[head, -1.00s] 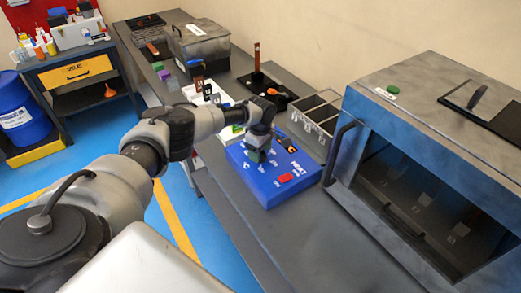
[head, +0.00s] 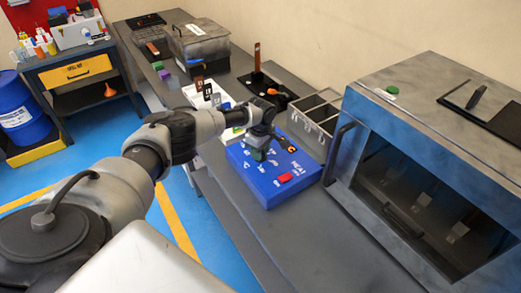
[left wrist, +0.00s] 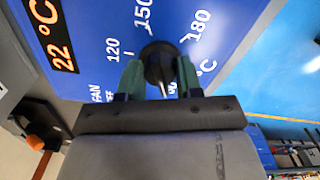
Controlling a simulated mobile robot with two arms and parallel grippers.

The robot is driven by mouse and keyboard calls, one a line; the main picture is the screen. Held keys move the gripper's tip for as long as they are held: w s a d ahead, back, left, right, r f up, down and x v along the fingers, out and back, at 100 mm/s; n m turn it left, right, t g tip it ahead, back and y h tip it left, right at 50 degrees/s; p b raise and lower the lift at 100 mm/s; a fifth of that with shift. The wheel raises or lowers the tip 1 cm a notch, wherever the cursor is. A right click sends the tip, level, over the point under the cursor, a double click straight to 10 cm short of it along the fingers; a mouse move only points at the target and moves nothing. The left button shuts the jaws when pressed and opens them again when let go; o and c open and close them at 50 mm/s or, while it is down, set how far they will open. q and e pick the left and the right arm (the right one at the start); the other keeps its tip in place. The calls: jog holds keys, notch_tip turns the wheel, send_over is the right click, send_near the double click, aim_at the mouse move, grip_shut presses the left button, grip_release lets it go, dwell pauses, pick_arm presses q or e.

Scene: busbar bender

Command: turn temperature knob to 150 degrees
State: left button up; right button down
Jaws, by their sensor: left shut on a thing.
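The black temperature knob (left wrist: 158,62) sits on the blue control panel (left wrist: 90,15), which also shows in the head view (head: 262,189). Printed marks 120, 150 and 180 surround the knob in the left wrist view. The display (left wrist: 52,35) reads 22 °C. My left gripper (left wrist: 159,78) is shut on the knob, with a green finger on each side. In the head view the left gripper (head: 259,149) is over the panel and hides the knob. I cannot tell exactly which mark the knob points at. My right gripper is not in view.
A red switch (head: 284,178) lies near the panel's front edge by the word HEAT. The oven (head: 375,130) with a glass door stands at the right. A divided metal tray (head: 318,117) is behind the panel. The grey bench (head: 335,240) in front is clear.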

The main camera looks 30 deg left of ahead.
pick_arm(q)
jog(key=m, duration=0.3)
jog(key=shift+p, duration=0.4)
jog(key=m, duration=0.4)
jog(key=shift+m, duration=0.3)
jog(key=m, duration=0.9)
jog(key=shift+m+b, duration=0.4)
jog(key=m, duration=0.4)
jog(key=shift+m, duration=0.3)
jog(key=m+b, duration=0.1)
jog(key=m, duration=0.3)
jog(key=shift+m, duration=0.3)
jog(key=m, duration=0.4)
jog(key=shift+w+r+b, duration=0.1)
jog(key=shift+b, duration=0.2)
jog(key=shift+m+b, duration=0.3)
jog(key=shift+m, duration=1.9)
